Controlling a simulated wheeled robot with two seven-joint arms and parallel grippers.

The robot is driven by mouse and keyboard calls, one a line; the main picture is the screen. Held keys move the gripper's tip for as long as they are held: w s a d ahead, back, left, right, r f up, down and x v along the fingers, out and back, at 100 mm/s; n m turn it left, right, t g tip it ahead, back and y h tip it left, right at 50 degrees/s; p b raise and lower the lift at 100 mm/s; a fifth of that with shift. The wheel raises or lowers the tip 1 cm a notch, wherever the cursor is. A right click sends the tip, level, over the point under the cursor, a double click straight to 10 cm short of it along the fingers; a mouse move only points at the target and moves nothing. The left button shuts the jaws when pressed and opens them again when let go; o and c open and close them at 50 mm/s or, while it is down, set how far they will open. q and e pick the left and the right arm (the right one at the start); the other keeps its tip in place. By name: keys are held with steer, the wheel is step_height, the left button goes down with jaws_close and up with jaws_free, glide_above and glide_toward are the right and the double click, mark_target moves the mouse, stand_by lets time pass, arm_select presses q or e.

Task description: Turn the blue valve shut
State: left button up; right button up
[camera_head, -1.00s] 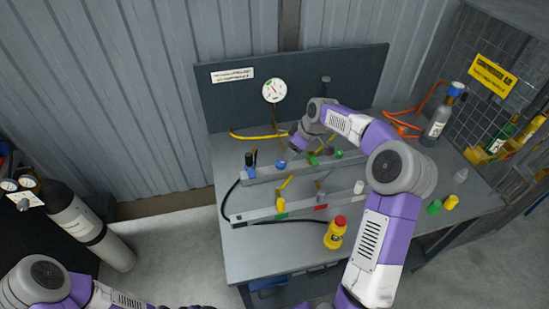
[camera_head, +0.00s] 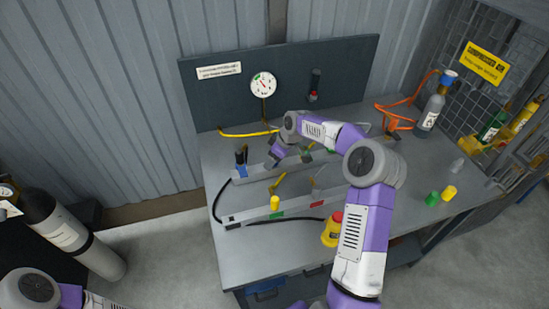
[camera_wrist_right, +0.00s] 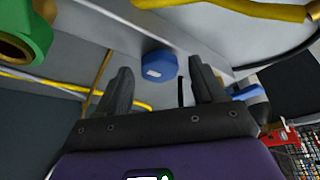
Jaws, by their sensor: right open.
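In the right wrist view a round blue cap (camera_wrist_right: 160,66) with a white mark sits between the two dark fingers of my right gripper (camera_wrist_right: 160,72), which stand apart with a gap on both sides. A blue lever-like part (camera_wrist_right: 247,92) shows to the right of the fingers. In the head view my right gripper (camera_head: 274,160) is low over the rear rail of the bench and hides the round cap. A blue fitting with a black top (camera_head: 241,170) stands at the rail's left end. I cannot tell which blue part is the valve. My left gripper is out of view.
The gauge panel (camera_head: 215,100) rises behind.

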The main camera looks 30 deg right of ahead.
steer(key=c, duration=1.1)
steer(key=shift+o, duration=0.2)
steer(key=shift+m, duration=0.4)
steer(key=m+h+b, duration=0.1)
steer(key=m+b, duration=0.1)
steer(key=m, duration=0.1)
steer(key=shift+a+m+h, duration=0.15)
steer(key=shift+m+h, duration=0.25)
steer(key=m+h, duration=0.1)
steer(key=m, duration=0.1)
steer(key=m+h+b, duration=0.1)
steer(key=m, duration=0.2)
steer(key=shift+a+b, duration=0.2)
steer(key=shift+b, duration=0.1)
steer(key=m+h, duration=0.1)
steer(key=m, duration=0.3)
steer(key=shift+m+g+h, duration=0.4)
steer(key=shift+m, duration=0.7)
steer(key=shift+m+g+h, duration=0.4)
steer(key=shift+m, duration=0.7)
steer(key=shift+p, duration=0.3)
